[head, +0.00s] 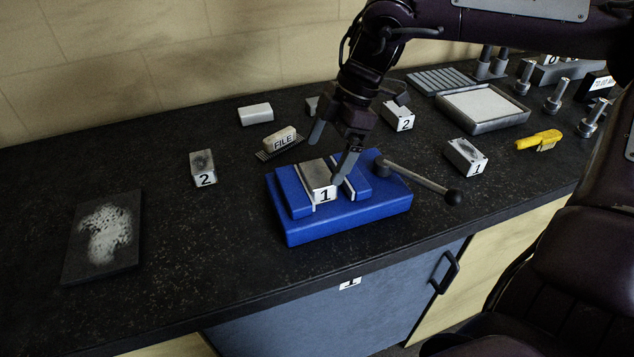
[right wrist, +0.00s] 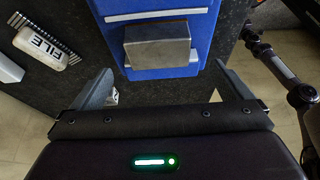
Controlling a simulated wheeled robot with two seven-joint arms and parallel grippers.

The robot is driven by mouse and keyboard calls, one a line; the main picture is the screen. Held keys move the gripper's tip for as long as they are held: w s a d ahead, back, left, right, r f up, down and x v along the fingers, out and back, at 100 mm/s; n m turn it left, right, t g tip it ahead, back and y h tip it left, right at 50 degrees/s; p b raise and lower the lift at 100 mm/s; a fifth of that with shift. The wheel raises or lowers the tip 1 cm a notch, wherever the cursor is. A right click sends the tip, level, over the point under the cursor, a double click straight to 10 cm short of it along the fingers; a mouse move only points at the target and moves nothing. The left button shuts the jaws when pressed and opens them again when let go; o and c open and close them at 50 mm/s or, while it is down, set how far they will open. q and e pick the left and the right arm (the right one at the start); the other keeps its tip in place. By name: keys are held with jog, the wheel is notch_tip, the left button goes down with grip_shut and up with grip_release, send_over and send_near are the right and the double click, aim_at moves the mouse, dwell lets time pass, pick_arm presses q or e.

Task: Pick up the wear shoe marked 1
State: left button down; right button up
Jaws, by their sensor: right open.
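A metal block marked 1 (head: 319,181) sits between the jaws of a blue vise (head: 350,215). In the right wrist view this block (right wrist: 158,55) lies ahead of the fingers, its label not visible. A second block marked 1 (head: 466,156) lies on the bench to the right of the vise. I cannot tell from looks alone which is the wear shoe. My right gripper (head: 326,163) is open and empty, its fingers pointing down above the vised block. In the right wrist view its fingers (right wrist: 162,88) are wide apart. My left gripper is not in view.
Blocks marked 2 lie at left (head: 203,168) and behind (head: 398,116). A FILE block (head: 281,139) is left of the gripper. The vise handle (head: 420,177) sticks out right. A yellow tool (head: 539,140) and grey tray (head: 484,106) are at right.

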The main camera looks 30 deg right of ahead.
aim_at(317, 172)
jog(key=p+x, duration=0.1)
jog(key=x, duration=0.3)
jog(key=shift+f, duration=0.35)
jog(key=shift+w+a+f, duration=0.15)
jog(key=shift+f, duration=0.4)
jog(key=c, duration=2)
jog(key=shift+w+r, duration=0.1)
jog(key=shift+r, duration=0.05)
jog(key=shift+c, duration=0.2)
